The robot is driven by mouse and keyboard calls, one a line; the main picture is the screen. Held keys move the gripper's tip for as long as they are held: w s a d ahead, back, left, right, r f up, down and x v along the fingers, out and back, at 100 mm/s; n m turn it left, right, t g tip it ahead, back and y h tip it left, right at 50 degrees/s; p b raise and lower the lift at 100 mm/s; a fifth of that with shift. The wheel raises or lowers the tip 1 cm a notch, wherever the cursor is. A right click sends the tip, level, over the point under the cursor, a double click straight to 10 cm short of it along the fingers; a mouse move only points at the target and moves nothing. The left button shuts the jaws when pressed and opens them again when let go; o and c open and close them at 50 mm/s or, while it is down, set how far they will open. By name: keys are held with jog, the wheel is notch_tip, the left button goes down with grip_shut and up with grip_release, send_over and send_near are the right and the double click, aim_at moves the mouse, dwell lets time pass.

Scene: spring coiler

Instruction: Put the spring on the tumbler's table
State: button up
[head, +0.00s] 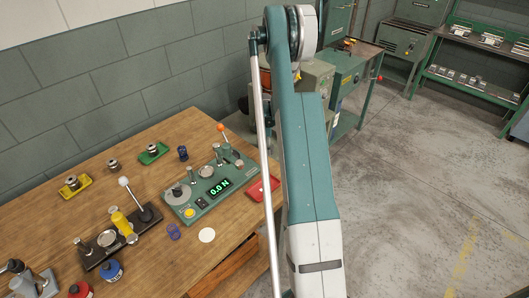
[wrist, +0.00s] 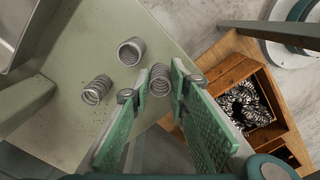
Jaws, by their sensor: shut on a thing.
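My gripper (wrist: 164,82) is shut on a coiled metal spring (wrist: 160,78), held between the tips of its two green-padded fingers. In the wrist view the held spring appears over the right part of a grey-green metal table (wrist: 65,130). Two other springs lie on that table: one near the top (wrist: 131,50) and one to the left (wrist: 97,90). In the head view my arm hides my gripper and the held spring. I cannot tell for sure which surface is the tumbler's table.
A wooden box (wrist: 275,72) full of springs stands right of the grey-green table in the wrist view. In the head view, a wooden bench (head: 160,265) carries a green tester (head: 205,190), small trays and hand tools. Green machines stand behind; the floor at right is clear.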

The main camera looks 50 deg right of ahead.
jog(key=shift+f, duration=0.35)
jog(key=shift+f, duration=0.15)
jog(key=o, duration=0.9)
jog(key=shift+r, duration=0.2)
jog(key=shift+r+p, duration=0.9)
jog(key=shift+r, duration=5.1)
jog(key=shift+o, duration=0.6)
